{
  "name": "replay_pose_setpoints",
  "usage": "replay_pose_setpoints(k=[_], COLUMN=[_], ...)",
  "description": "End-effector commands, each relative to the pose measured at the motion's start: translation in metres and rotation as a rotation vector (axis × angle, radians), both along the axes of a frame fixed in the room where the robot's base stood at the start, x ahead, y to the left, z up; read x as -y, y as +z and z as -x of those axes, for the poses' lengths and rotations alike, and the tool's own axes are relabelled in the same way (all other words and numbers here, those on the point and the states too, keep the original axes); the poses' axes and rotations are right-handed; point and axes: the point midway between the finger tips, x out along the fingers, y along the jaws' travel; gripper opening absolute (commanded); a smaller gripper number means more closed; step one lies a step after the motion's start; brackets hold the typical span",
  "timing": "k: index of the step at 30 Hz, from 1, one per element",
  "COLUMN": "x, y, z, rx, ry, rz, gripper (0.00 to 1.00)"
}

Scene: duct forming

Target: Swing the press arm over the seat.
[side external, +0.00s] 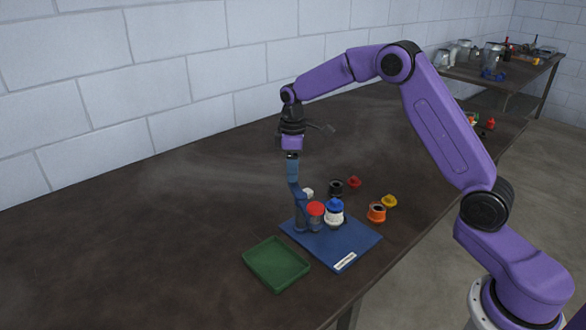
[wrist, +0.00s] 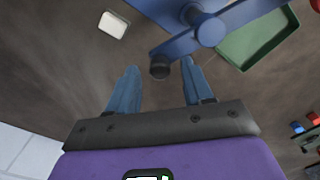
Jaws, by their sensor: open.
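The blue press arm (wrist: 237,18) shows in the wrist view, reaching from its round pivot (wrist: 210,30) to a dark knob (wrist: 160,68) at its end. My gripper (wrist: 160,66) is open, with one blue finger on each side of the knob; I cannot tell whether they touch it. In the side view my gripper (side external: 293,181) points down over the far left part of the blue base board (side external: 345,245). A red-topped part (side external: 315,209) and a white part with a blue top (side external: 334,212) stand on the board. I cannot tell which holds the seat.
A green tray (side external: 276,264) lies in front of the board. A white block (side external: 307,192) is behind it. The table's left side is clear.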

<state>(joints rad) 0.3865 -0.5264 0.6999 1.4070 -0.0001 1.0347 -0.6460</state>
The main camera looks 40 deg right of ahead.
Motion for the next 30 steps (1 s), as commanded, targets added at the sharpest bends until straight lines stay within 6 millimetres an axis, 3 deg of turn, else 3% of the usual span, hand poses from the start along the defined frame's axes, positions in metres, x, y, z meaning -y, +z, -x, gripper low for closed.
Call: replay_pose_setpoints(k=[11,12,16,17,30], x=[0.0000,-0.0001,-0.0001,-0.0001,-0.0052], y=[-0.0062,-0.0061,-0.0060,-0.0059,-0.0057], z=[0.0001,0.0001,0.0001,0.0001,-0.0016], rx=[0.000,0.000,0.000,0.000,0.000], ry=[0.000,0.000,0.000,0.000,0.070], rz=[0.000,0.000,0.000,0.000,0.000], gripper=[0.51,0.44,0.02,0.00,0.00])
